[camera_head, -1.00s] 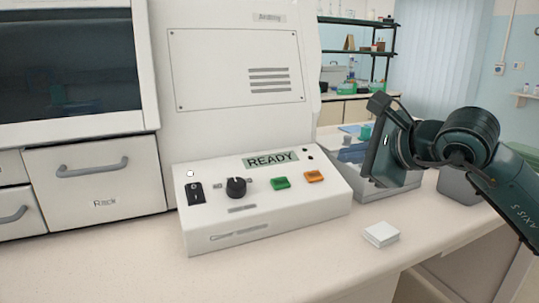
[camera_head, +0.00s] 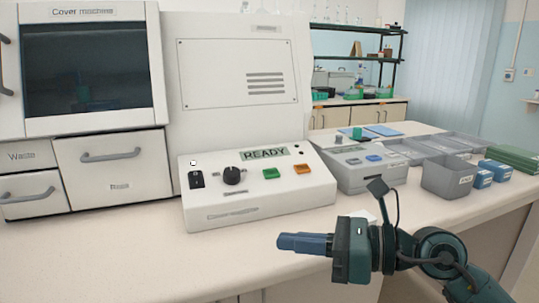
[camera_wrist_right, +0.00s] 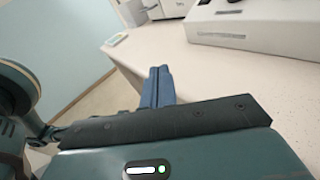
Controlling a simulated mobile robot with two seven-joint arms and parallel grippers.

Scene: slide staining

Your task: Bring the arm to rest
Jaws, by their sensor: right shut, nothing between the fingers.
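My right gripper (camera_head: 280,242) is in front of the bench at the lower right of the head view, pointing left. Its blue fingers are together with nothing between them. The fingers also show in the right wrist view (camera_wrist_right: 158,88), close together over the bench edge. My right arm comes in from the lower right corner. My left gripper is not in view.
The white bench (camera_head: 110,262) carries a control box (camera_head: 260,205) reading READY, near the cover machine (camera_head: 85,65). Behind my right arm stand a grey device (camera_head: 365,165), a grey bin (camera_head: 447,180) and small blue boxes (camera_head: 483,178). Bare bench lies left of the gripper.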

